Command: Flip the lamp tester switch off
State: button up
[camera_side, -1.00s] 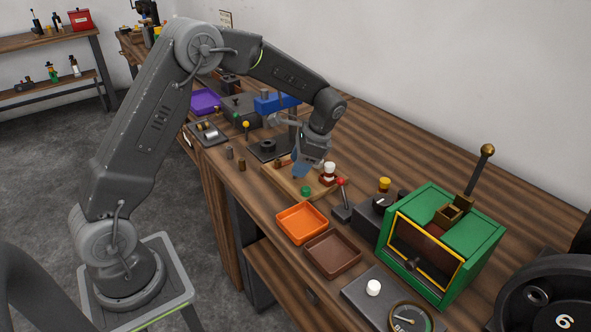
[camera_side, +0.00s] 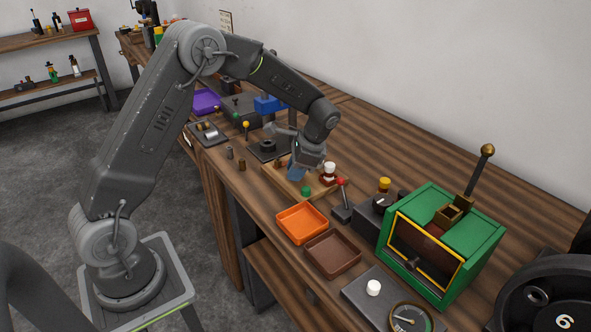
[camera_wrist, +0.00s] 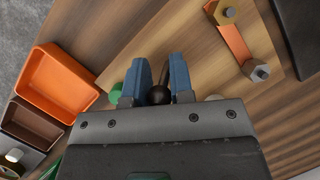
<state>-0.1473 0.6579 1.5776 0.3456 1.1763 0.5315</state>
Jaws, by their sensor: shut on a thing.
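The lamp tester appears to be the light wooden board (camera_side: 273,176) on the bench. It has a green dome (camera_side: 305,191) and a white and reddish-brown fitting (camera_side: 329,174). My gripper (camera_side: 296,173) is low over the board. In the wrist view its blue fingers (camera_wrist: 158,65) are on either side of a dark round knob (camera_wrist: 158,95), seemingly the switch's, and are shut on it. The switch's lever and position are hidden.
An orange tray (camera_side: 302,222) and a brown tray (camera_side: 333,252) lie at the bench's front edge. A red-knobbed lever (camera_side: 342,190) stands close right of the board. A green box (camera_side: 462,246) is farther right. A dark stand (camera_side: 268,148) is behind the board.

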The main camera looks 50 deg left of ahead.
jog(key=shift+d, duration=0.15)
grip_shut()
jog(key=shift+d+f+y, duration=0.1)
jog(key=shift+d+y, duration=0.15)
jog(key=shift+y, duration=0.65)
jog(key=o, duration=0.8)
grip_release()
jog(key=v, duration=1.3)
jog(key=shift+w+r, duration=0.2)
jog(key=shift+r, duration=0.2)
